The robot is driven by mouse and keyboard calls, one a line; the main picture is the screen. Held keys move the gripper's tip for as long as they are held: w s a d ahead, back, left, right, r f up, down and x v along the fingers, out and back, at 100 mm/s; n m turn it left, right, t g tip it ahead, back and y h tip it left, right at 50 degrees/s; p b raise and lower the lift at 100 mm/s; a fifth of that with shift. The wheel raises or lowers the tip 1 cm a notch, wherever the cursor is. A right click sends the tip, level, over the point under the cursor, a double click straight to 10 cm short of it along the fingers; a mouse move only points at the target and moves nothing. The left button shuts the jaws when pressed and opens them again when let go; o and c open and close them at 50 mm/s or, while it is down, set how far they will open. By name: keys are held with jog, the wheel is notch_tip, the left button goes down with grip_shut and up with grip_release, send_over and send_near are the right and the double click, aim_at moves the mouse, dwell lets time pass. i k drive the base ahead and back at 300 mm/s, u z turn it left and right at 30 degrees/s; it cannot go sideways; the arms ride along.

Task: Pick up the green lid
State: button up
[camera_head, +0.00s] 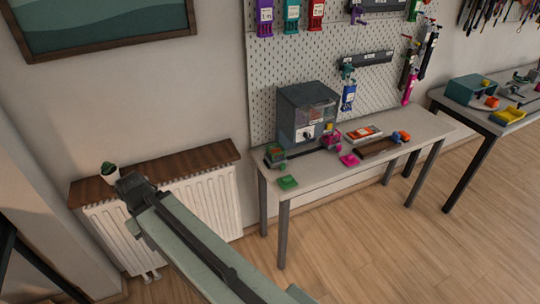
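A small flat green piece (287,182), which looks like the green lid, lies at the front left edge of the grey table (330,165). A dark clear-sided box with green in it (275,153) stands just behind it. My arm reaches up from the bottom of the view to the left. The dark end of my gripper (131,186) is in front of the radiator shelf, well to the left of the table and apart from the green piece. Its fingers are too small and dark to tell whether they are open.
A grey drawer cabinet (305,108), a pink piece (349,160) and a brown tray (378,147) are on the table. A small pot with green on top (109,171) shows beside my gripper. A white radiator (205,205) stands at the wall. A pegboard (285,65) hangs behind the table.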

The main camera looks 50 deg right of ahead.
aim_at(288, 181)
jog(key=z, duration=1.95)
jog(key=k, duration=1.3)
jog(key=z, duration=0.35)
jog(key=i, duration=0.45)
jog(key=u, duration=0.8)
jog(key=i, duration=1.25)
jog(key=z, duration=0.15)
